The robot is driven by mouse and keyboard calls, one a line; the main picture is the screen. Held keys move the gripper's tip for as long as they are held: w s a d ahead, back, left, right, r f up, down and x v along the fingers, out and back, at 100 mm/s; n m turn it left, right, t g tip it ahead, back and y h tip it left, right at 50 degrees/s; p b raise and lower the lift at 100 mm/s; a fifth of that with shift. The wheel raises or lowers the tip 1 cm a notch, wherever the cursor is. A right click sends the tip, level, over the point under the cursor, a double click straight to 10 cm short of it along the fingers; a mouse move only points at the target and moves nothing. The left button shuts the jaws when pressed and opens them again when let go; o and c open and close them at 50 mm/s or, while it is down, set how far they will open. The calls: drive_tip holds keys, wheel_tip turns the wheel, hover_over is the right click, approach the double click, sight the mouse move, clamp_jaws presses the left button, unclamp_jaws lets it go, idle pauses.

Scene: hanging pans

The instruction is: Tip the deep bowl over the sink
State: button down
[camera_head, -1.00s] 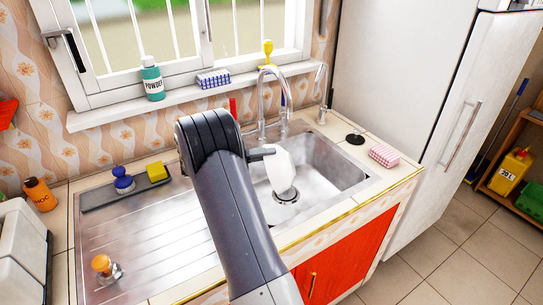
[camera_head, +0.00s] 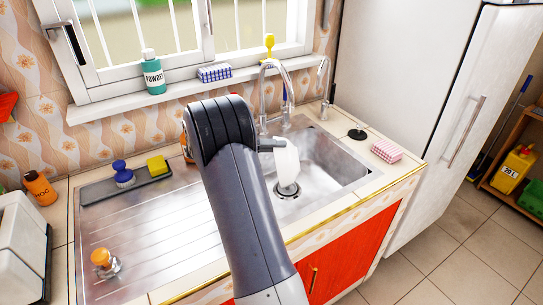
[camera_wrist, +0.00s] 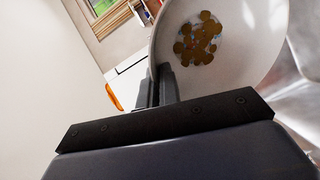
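The white deep bowl (camera_head: 287,162) is over the sink (camera_head: 335,168), turned on its side with its edge toward the head camera. In the wrist view the bowl (camera_wrist: 235,62) shows its inside, with a cluster of brown round patches; I cannot tell whether these are a pattern or contents. My gripper (camera_wrist: 165,86) is shut on the bowl's rim. In the head view the gripper (camera_head: 270,145) is mostly hidden behind my arm. The drain (camera_head: 287,190) shows just below the bowl.
The tall tap (camera_head: 264,95) stands behind the bowl. A blue-knobbed item (camera_head: 122,173) and yellow sponge (camera_head: 157,165) are on the left tray. An orange-topped item (camera_head: 103,262) is on the drainboard. A pink checked block (camera_head: 386,151) lies right of the sink.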

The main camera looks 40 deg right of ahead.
drive_tip(key=shift+s+d+r+t+y+p, duration=0.25)
drive_tip(key=shift+s+d+t+y+p, duration=0.05)
drive_tip(key=shift+s+d+y, duration=0.15)
drive_tip(key=s+d+f+t+y+p, duration=0.2)
drive_tip(key=s+d+t+y+p, duration=0.7)
drive_tip(key=p, duration=0.4)
wheel_tip(320, 180, down, 7)
drive_tip(key=s+d+t+y+b, duration=0.1)
drive_tip(key=d+t+y, duration=0.1)
drive_tip(key=y, duration=0.3)
drive_tip(key=shift+d+m+t, duration=0.4)
drive_tip(key=shift+t, duration=0.3)
drive_tip(key=shift+s+f+y, duration=0.1)
drive_tip(key=shift+s+y, duration=0.05)
drive_tip(key=shift+y, duration=0.1)
